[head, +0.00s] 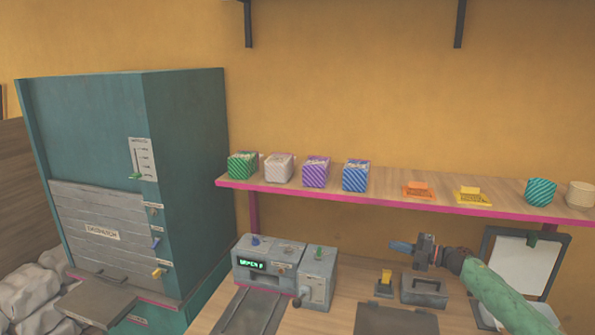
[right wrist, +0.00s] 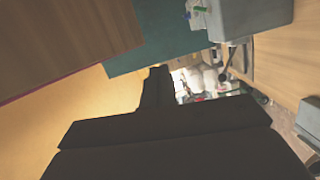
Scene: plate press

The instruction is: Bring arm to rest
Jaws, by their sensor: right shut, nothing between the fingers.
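My right arm, in a green sleeve, comes in from the lower right of the head view. Its gripper (head: 397,246) points left above the wooden worktop (head: 345,308), to the right of the grey press machine (head: 285,262). In the right wrist view the dark fingers (right wrist: 155,88) lie together with nothing visible between them. The gripper is shut and empty. It seems apart from the machine and the shelf. My left gripper is not in view.
A shelf (head: 330,195) with a pink edge holds several patterned boxes and cups above the worktop. A teal dispatch cabinet (head: 185,150) stands left. A yellow-handled stamp (head: 385,280), a grey handled block (head: 424,290) and a clipboard (head: 525,262) are near my right arm.

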